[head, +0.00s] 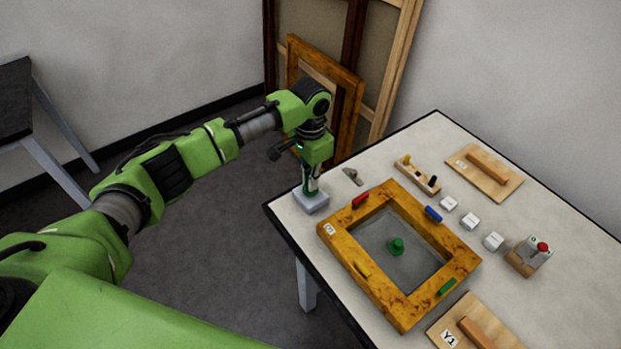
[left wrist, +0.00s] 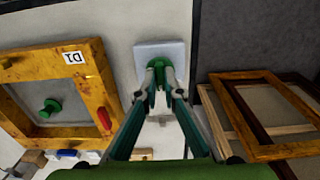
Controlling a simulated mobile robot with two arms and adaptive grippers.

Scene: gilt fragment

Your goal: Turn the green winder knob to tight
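A pale grey square block (head: 312,203) stands at the near-left corner of the table; it also shows in the left wrist view (left wrist: 174,47). A green knob on it (left wrist: 159,66) is partly hidden by my fingers. My left gripper (head: 311,187) points down over this block. In the left wrist view its fingertips (left wrist: 160,74) lie on both sides of the green knob and appear closed on it. Another green knob (head: 397,246) stands on the grey panel inside the golden frame marked D1 (head: 341,243). I cannot read a tight mark. My right gripper is not in view.
The golden frame carries red (head: 360,201), blue (head: 433,214) and green (head: 447,287) pieces. White cubes (head: 470,221), a red-buttoned box (head: 527,257) and wooden boards (head: 485,172) lie right of it. Empty frames (head: 350,100) lean against the wall behind.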

